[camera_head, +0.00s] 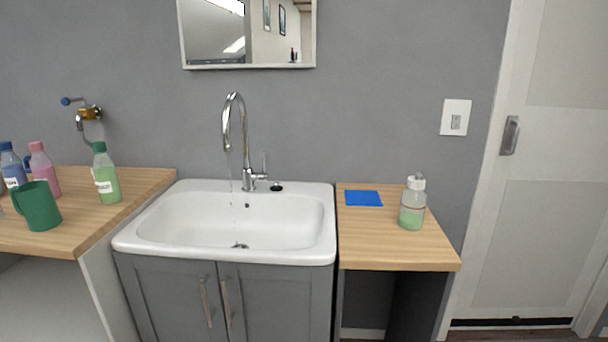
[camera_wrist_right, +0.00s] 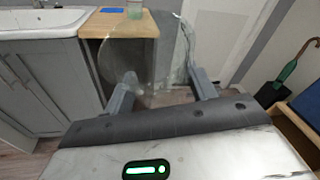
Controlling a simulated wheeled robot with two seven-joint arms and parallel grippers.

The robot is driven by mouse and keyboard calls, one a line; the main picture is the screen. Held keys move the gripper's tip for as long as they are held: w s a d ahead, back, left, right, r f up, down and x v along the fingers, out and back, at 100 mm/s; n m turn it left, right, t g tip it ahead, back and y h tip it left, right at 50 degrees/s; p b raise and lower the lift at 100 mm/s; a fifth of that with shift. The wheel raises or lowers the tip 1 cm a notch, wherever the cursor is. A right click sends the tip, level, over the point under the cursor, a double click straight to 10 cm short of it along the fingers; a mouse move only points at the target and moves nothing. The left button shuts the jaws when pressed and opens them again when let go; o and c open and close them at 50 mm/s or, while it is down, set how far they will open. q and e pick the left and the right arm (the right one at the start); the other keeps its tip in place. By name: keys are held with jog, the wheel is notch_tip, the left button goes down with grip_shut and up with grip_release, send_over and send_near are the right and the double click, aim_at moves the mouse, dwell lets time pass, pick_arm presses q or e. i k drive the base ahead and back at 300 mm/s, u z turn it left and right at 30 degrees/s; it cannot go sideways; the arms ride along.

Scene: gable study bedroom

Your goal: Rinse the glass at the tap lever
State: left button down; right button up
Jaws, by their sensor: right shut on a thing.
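A clear glass (camera_wrist_right: 145,62) stands out faintly in the right wrist view, between the fingers of my right gripper (camera_wrist_right: 163,86). The gripper is shut on it; its outline is hard to make out. In the head view a chrome tap (camera_head: 244,140) arches over the white sink (camera_head: 130,240). The tap lever (camera_head: 264,163) stands upright at the right of its base. A thin stream of water (camera_head: 231,183) seems to fall from the spout into the basin. Neither gripper shows in the head view, and my left gripper is in no view.
On the left counter (camera_head: 85,232) stand a green mug (camera_head: 40,207), a green bottle (camera_head: 105,175), a pink bottle (camera_head: 45,172) and a blue bottle (camera_head: 12,166). The right counter (camera_head: 375,245) holds a blue cloth (camera_head: 363,198) and a soap dispenser (camera_head: 412,205). The basin is empty.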

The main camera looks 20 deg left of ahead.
aim_at(263, 176)
jog(key=u, duration=0.85)
jog(key=i, duration=0.35)
